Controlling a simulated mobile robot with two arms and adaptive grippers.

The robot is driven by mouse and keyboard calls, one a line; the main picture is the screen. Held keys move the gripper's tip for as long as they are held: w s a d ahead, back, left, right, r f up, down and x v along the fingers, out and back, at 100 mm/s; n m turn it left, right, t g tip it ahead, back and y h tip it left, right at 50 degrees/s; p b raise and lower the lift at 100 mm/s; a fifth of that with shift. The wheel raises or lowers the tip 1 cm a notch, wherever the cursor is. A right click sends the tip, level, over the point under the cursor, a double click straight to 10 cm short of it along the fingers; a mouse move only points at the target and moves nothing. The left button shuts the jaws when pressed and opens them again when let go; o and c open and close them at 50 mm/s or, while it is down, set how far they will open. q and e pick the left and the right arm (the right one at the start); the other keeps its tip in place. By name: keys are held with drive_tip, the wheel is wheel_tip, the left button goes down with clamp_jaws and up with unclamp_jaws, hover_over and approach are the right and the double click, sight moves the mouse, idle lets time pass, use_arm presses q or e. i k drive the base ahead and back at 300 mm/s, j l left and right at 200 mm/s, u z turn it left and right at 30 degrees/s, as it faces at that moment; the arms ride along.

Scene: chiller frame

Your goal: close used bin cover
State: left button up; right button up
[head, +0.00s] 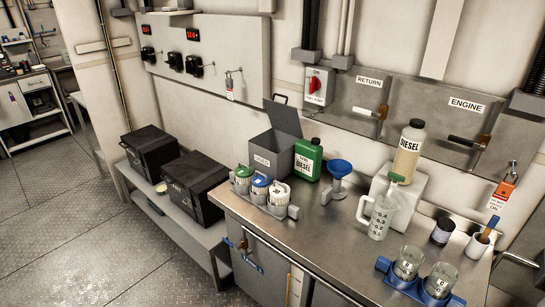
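The used bin (262,160) is a grey metal box with a label on its front. It stands at the back left of the steel worktop, close to the wall. Its cover (284,116) is open and stands raised above the back of the box, tilted, with a small dark handle at its top edge. The inside of the bin is mostly out of sight. Neither of my grippers shows in the head view.
A green diesel can (308,160) stands right of the bin, with a blue funnel (340,170) beyond it. A rack of several filter jars (262,190) stands in front. A jug (379,218) and diesel bottle (408,150) are further right. The front middle worktop is clear.

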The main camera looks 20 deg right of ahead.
sight(284, 118)
drive_tip(key=i+l+z, duration=0.25)
drive_tip(key=i, duration=0.2)
drive_tip(key=i+z, duration=0.3)
drive_tip(key=i+j, duration=0.05)
drive_tip(key=i, duration=0.05)
